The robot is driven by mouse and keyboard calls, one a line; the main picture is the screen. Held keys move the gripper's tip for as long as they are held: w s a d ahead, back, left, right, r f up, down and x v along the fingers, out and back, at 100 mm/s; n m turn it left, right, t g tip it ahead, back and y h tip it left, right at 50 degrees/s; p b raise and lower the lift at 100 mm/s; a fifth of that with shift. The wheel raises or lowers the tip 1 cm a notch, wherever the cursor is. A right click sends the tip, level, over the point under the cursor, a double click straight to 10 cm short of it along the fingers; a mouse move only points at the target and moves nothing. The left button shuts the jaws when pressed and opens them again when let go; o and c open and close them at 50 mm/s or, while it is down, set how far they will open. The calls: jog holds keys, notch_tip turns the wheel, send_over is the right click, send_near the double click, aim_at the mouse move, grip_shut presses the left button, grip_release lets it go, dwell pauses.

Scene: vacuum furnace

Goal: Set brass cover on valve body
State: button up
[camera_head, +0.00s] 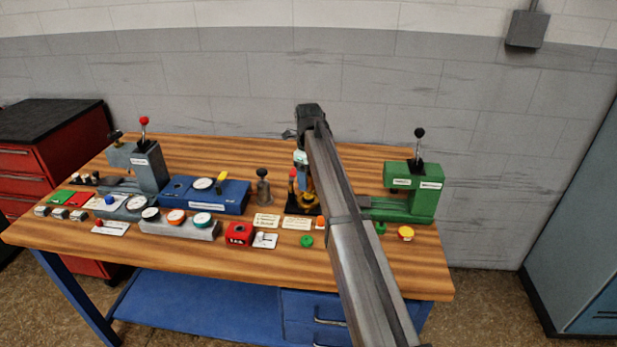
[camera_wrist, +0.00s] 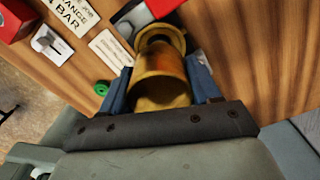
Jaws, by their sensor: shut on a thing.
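My gripper (camera_wrist: 160,76) has its two blue fingers closed on the sides of a brass, cup-like piece, the brass cover (camera_wrist: 162,88), whose open end faces the wrist camera. Just beyond it in the wrist view is a brass flanged ring (camera_wrist: 158,37), which looks like the valve body. I cannot tell whether the cover touches it or is apart. In the head view, brass (camera_head: 307,186) shows above a black base on the bench, below the end of my arm. My arm hides much of that spot, and the fingers are not clear there.
A green press (camera_head: 425,190) stands right of my arm, and a blue gauge box (camera_head: 205,194) and grey press (camera_head: 150,168) stand left. A dark knobbed post (camera_head: 263,187), red block (camera_head: 239,234) and cards (camera_head: 266,220) are nearby. The bench (camera_head: 250,150) is clear along the back.

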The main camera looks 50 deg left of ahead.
jog(key=shift+f, duration=2.6)
dwell(0.7)
jog(key=o, duration=1.4)
jog(key=shift+r, duration=0.1)
jog(key=shift+r, duration=3.65)
